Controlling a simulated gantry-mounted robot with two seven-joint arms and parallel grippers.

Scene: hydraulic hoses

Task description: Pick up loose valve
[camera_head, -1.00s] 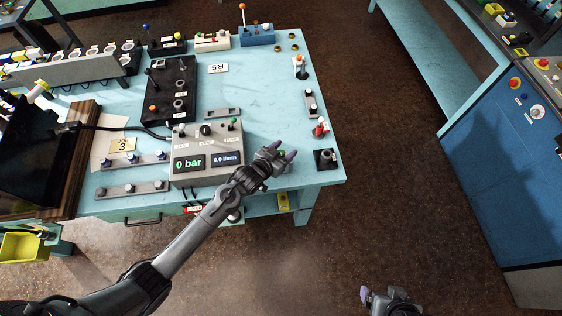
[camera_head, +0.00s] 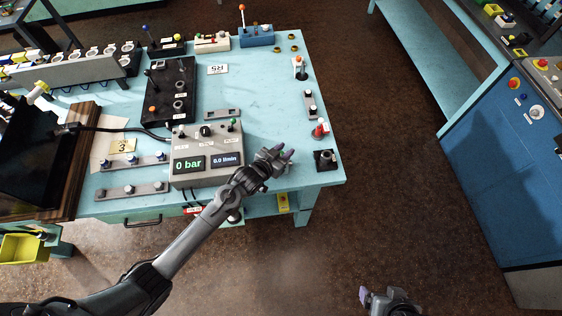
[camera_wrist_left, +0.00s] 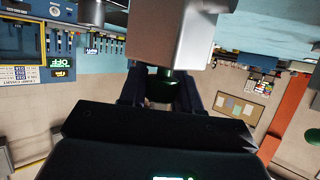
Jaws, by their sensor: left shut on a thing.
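My left gripper (camera_head: 281,152) is over the front right part of the blue bench, just right of the grey gauge box. In the left wrist view its dark fingers (camera_wrist_left: 160,93) are shut on the dark green part of a valve (camera_wrist_left: 171,82). A silver-grey block (camera_wrist_left: 170,35) adjoins the green part and extends up out of that picture. In the head view the held valve is mostly hidden by the gripper, and I cannot tell whether it touches the bench. My right gripper (camera_head: 372,293) is low at the bottom edge, over the floor; its jaw state is unclear.
The grey gauge box (camera_head: 205,150) reads 0 bar. Along the bench's right edge stand a black block with a round fitting (camera_head: 325,160), a red-topped fitting (camera_head: 320,129) and an orange-topped lever (camera_head: 300,67). The bench's middle (camera_head: 260,95) is clear.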

